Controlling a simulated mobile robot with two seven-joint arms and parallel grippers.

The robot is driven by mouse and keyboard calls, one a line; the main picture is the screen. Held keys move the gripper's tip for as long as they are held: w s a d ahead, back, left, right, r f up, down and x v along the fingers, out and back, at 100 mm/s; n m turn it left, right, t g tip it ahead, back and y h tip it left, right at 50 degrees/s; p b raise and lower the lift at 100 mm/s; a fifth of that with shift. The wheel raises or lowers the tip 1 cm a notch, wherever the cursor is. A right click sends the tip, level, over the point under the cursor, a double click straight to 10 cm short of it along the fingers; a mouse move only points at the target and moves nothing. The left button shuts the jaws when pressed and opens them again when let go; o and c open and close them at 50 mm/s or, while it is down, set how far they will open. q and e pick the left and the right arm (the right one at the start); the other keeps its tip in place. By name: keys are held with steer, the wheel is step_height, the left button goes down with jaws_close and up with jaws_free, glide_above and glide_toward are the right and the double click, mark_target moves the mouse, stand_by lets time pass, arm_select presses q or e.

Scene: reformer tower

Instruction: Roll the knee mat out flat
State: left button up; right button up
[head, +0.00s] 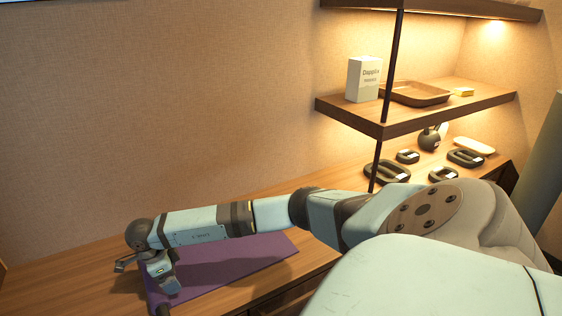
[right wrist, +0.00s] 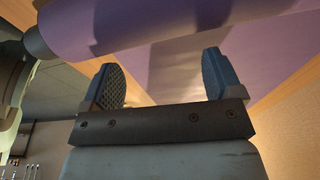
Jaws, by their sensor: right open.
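The purple knee mat (head: 245,259) lies partly unrolled on the wooden bench, with its flat part stretching to the right beneath my right arm. A rolled part (head: 152,296) shows at its left end, mostly hidden by my right gripper. In the right wrist view the thick purple roll (right wrist: 120,22) crosses the top, with a flat purple stretch (right wrist: 185,62) beyond the fingers. My right gripper (head: 160,273) is at the roll; its fingers (right wrist: 161,82) are apart with nothing between them. I cannot tell whether they touch the roll. My left gripper is not in view.
Black weights (head: 387,172) and a kettlebell (head: 429,139) stand at the bench's right end. A shelf above holds a white box (head: 364,79) and a brown tray (head: 417,94). A dark post (head: 391,70) supports the shelves. The bench (head: 60,268) is clear left of the mat.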

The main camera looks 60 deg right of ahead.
steer(key=shift+w+a+r, duration=0.1)
steer(key=shift+w+a, duration=0.3)
steer(key=shift+a, duration=0.35)
steer(key=shift+w+a, duration=0.15)
steer(key=shift+a, duration=0.35)
steer(key=shift+s+d+f, duration=0.3)
steer(key=shift+s+d, duration=0.25)
steer(key=shift+d, duration=0.3)
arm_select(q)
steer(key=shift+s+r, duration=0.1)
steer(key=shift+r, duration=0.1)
arm_select(e)
steer(key=shift+a, duration=0.1)
arm_select(q)
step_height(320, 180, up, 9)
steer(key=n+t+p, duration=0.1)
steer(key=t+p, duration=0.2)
steer(key=p, duration=0.4)
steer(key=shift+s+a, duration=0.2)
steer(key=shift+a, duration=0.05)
arm_select(e)
step_height(320, 180, up, 9)
steer(key=shift+w+r, duration=0.2)
steer(key=shift+d, duration=0.2)
